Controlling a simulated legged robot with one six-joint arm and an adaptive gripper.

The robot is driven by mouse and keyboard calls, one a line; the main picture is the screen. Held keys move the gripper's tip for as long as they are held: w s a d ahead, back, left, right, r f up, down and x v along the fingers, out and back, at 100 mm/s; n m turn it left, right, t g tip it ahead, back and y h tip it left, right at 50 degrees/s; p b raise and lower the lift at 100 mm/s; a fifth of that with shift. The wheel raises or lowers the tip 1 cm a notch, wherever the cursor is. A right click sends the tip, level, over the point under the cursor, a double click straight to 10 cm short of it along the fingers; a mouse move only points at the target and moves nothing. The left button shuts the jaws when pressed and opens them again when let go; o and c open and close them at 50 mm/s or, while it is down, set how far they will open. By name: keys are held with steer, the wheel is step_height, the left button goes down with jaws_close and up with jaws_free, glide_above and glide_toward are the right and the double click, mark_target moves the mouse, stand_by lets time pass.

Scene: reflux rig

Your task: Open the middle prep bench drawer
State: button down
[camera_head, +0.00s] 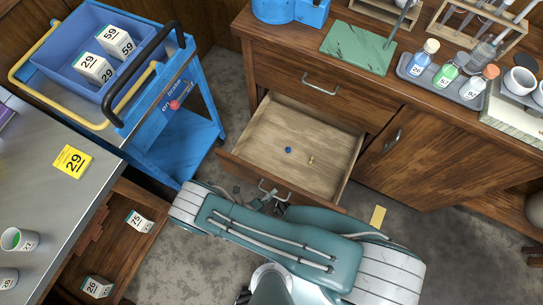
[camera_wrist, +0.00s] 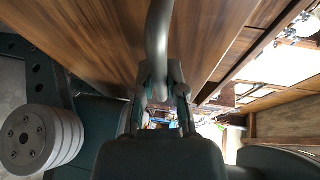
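The wooden prep bench (camera_head: 272,58) stands at the upper middle in the head view. Its upper drawer (camera_head: 298,88) is shut. The drawer below it (camera_head: 262,130) is pulled well out, its pale inside showing with a small blue item (camera_head: 288,150) and a small brass-coloured item (camera_head: 310,160) on its floor. What lies under this drawer is hidden. My gripper (camera_head: 268,203) is at the front of the open drawer, at its metal handle (camera_head: 272,190). In the wrist view, the handle (camera_wrist: 158,40) runs between the fingers of my gripper (camera_wrist: 161,88), which look closed on it.
A cabinet door (camera_head: 395,150) is shut right of the drawer. A blue cart (camera_head: 175,140) stands left, close to the open drawer. A steel-topped table (camera_head: 60,200) is at far left, with an open drawer (camera_head: 115,240). A yellow note (camera_head: 378,217) lies on the floor.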

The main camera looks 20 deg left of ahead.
steer(key=c, duration=0.7)
jaws_free()
steer(key=shift+f, duration=0.15)
steer(key=shift+s, duration=0.1)
steer(key=v, duration=1.1)
steer(key=shift+s+a, duration=0.25)
steer(key=shift+s, duration=0.1)
